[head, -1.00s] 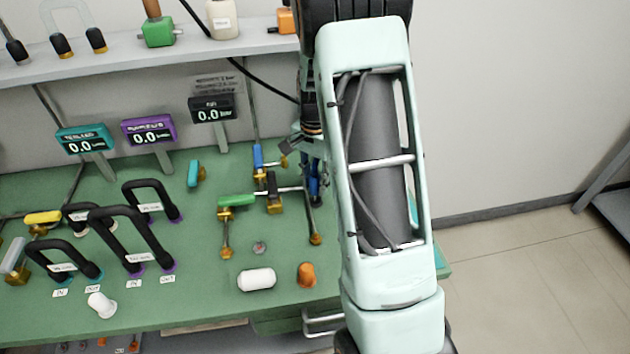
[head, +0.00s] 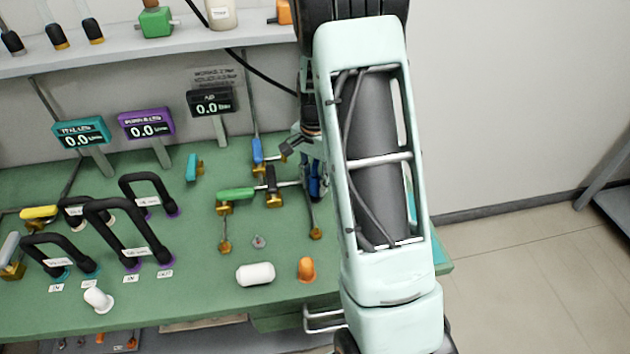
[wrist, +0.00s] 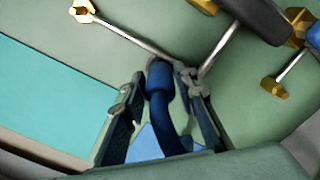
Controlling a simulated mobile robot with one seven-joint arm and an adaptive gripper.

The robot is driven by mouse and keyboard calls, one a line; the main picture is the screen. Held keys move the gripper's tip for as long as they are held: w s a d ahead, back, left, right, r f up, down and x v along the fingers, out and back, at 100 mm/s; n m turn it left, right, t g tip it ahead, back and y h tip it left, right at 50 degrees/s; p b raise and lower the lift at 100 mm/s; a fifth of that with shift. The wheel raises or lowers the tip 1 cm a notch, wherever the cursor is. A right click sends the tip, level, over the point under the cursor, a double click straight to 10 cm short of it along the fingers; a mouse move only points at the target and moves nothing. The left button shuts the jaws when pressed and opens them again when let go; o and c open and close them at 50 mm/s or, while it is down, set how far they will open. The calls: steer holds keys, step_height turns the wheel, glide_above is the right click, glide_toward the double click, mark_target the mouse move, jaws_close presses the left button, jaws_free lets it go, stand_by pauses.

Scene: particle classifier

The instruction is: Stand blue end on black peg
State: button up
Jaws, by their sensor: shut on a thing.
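In the wrist view, my gripper (wrist: 160,82) is shut on a dark blue end piece (wrist: 159,82), with a curved blue part trailing below it between the fingers. In the head view my gripper is mostly hidden behind my arm; a bit of blue (head: 315,180) shows beside it. I cannot make out a black peg for certain. A black upright piece (head: 271,180) stands beside the green-handled valve on the bench, and a dark bar (wrist: 252,18) crosses the top of the wrist view. The held end is apart from both.
The green bench (head: 190,285) carries black hose loops (head: 120,228), a white cylinder (head: 255,274), an orange cap (head: 306,270), a green-handled valve (head: 236,194) and a blue-handled valve (head: 257,150). Thin pipes run near my gripper. A teal panel (wrist: 50,95) lies left in the wrist view.

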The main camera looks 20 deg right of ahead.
mark_target(315, 176)
steer(key=shift+f+b, duration=0.3)
steer(key=shift+f, duration=0.2)
steer(key=o, duration=1.2)
step_height(315, 176, up, 12)
steer(key=shift+r, duration=0.1)
